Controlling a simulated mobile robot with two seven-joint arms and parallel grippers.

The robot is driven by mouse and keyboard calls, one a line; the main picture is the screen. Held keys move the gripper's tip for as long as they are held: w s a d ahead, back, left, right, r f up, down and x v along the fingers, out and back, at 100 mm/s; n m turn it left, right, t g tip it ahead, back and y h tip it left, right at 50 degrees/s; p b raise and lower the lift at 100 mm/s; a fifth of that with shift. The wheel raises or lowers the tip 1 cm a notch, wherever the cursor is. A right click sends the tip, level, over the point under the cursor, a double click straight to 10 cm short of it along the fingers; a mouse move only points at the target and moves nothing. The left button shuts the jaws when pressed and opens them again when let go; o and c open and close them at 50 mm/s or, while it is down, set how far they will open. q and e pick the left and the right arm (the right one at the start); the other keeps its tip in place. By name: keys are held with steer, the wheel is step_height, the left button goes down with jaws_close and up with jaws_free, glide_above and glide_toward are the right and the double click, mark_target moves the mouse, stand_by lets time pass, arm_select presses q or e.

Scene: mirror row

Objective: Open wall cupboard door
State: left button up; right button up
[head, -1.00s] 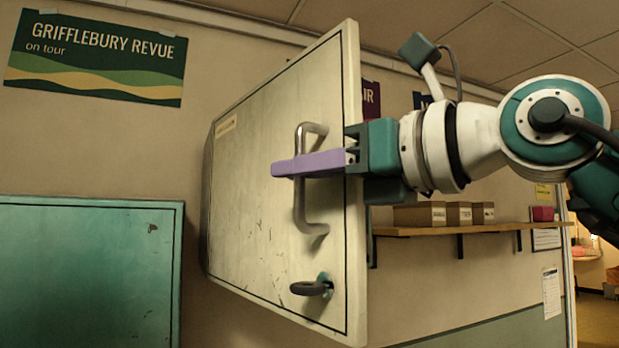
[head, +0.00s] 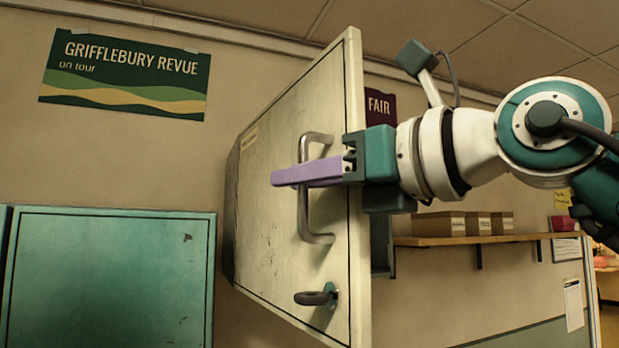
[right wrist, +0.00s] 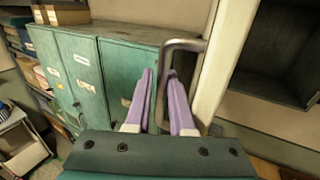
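The wall cupboard door (head: 275,215) is pale, scuffed and swung partly open in the head view. A bent metal handle (head: 304,220) stands on its face, with a dark key or latch (head: 316,298) below it. My right gripper (head: 285,178) reaches in from the right, its lilac fingers around the upright bar of the handle. The dark cupboard inside (right wrist: 288,60) shows right of the door edge. My left gripper is out of view.
A teal cabinet (head: 110,275) stands at lower left in the head view. A wall shelf (head: 480,239) with small boxes is behind my right arm. In the right wrist view, teal lockers (right wrist: 90,75) stand at left, with a white cart (right wrist: 20,145) beside them.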

steer(key=shift+s+a+f, duration=0.1)
steer(key=shift+a, duration=0.15)
steer(key=b+v, duration=0.3)
steer(key=v, duration=0.7)
steer(key=shift+d, duration=0.25)
